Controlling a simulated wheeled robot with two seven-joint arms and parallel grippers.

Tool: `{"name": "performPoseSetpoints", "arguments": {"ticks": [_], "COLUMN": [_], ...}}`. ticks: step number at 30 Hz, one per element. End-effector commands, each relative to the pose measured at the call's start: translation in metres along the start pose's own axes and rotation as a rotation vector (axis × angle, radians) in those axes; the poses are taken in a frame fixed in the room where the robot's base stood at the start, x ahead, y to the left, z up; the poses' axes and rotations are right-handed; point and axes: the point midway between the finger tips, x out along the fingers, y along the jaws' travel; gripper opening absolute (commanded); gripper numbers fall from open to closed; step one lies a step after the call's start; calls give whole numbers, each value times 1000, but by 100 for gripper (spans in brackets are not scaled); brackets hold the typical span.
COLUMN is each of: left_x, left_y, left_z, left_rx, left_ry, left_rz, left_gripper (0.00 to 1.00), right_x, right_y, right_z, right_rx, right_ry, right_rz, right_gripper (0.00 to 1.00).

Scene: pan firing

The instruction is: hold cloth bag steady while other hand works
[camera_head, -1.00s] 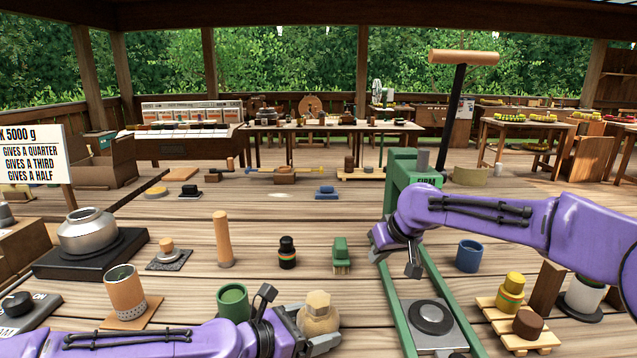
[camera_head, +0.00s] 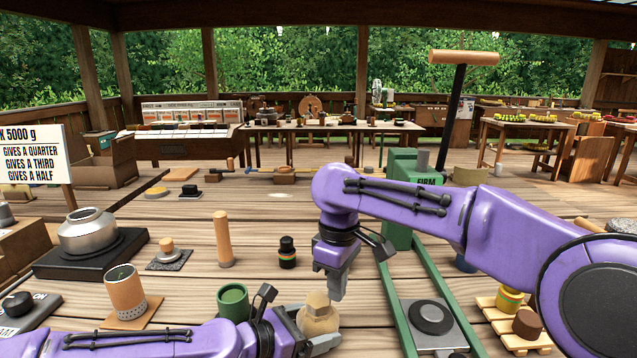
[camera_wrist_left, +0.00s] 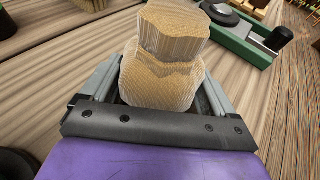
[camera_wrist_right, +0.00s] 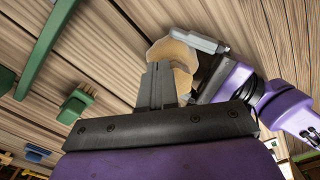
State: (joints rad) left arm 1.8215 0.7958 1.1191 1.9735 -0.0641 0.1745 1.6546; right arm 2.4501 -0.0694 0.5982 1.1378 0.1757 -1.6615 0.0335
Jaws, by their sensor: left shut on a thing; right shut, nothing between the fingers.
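The tan cloth bag (camera_head: 317,314) stands upright on the wooden table at the front middle. My left gripper (camera_head: 318,338) is shut on it, with a finger on either side, as the left wrist view shows the woven bag (camera_wrist_left: 168,62) between the fingers. My right gripper (camera_head: 335,290) points down just above and beside the bag's top. Its fingers are together and empty. In the right wrist view the bag (camera_wrist_right: 172,55) shows partly hidden behind the closed fingers (camera_wrist_right: 157,75). I cannot tell whether they touch it.
A green cup (camera_head: 233,302) stands just left of the bag. The green press frame (camera_head: 447,285) with its round plate lies to the right. A wooden peg (camera_head: 222,240) and a dark striped weight (camera_head: 287,253) stand behind. In the right wrist view a green brush (camera_wrist_right: 75,105) lies nearby.

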Motion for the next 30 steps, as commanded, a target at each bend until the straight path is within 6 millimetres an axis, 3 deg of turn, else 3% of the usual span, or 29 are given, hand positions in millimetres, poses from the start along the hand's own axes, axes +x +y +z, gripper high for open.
{"name": "performPoseSetpoints", "arguments": {"ticks": [7, 30], "left_x": [0, 0], "left_y": [-1, -2], "left_z": [0, -1], "left_rx": [0, 2], "left_ry": [1, 1], "left_rz": [-2, -4], "left_gripper": [71, 71], "right_x": [14, 12], "right_y": [0, -2], "right_z": [0, -4], "right_rx": [0, 0], "right_ry": [-2, 3], "right_rz": [0, -1], "right_gripper": [0, 0]}}
